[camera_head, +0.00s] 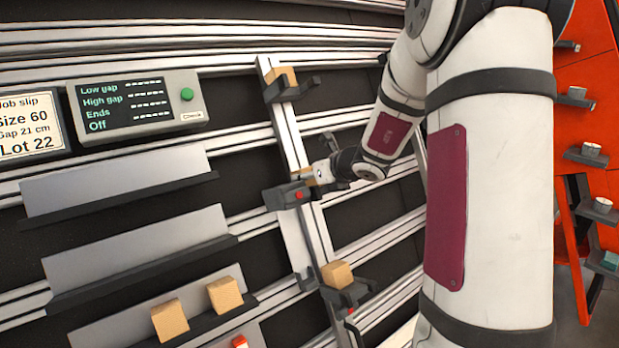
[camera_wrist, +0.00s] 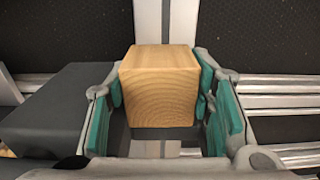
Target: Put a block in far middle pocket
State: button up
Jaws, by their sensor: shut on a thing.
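My gripper (camera_head: 314,174) is at the middle dark pocket (camera_head: 284,196) on the upright rail. In the wrist view, the teal-padded fingers (camera_wrist: 160,100) are shut on a wooden block (camera_wrist: 158,90) from its left and right sides. The block sits upright and level in the jaws, with a dark surface just below it; I cannot tell whether it touches that surface. In the head view the held block is mostly hidden by my gripper. Another wooden block (camera_head: 283,76) is in the top pocket (camera_head: 292,90), and one (camera_head: 337,273) is in the bottom pocket (camera_head: 350,294).
Two loose blocks (camera_head: 170,320) (camera_head: 225,294) stand on the lowest grey shelf at lower left. Two higher shelves (camera_head: 115,182) (camera_head: 140,252) are empty. A display panel (camera_head: 135,105) and job slip (camera_head: 28,125) are at upper left. An orange rack (camera_head: 590,130) stands at right.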

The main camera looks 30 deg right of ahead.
jog(key=o, duration=1.5)
jog(key=shift+w+a+f, duration=0.1)
jog(key=shift+a+f, duration=0.05)
jog(key=shift+a, duration=0.1)
jog(key=v, duration=1.2)
jog(key=shift+d, duration=0.3)
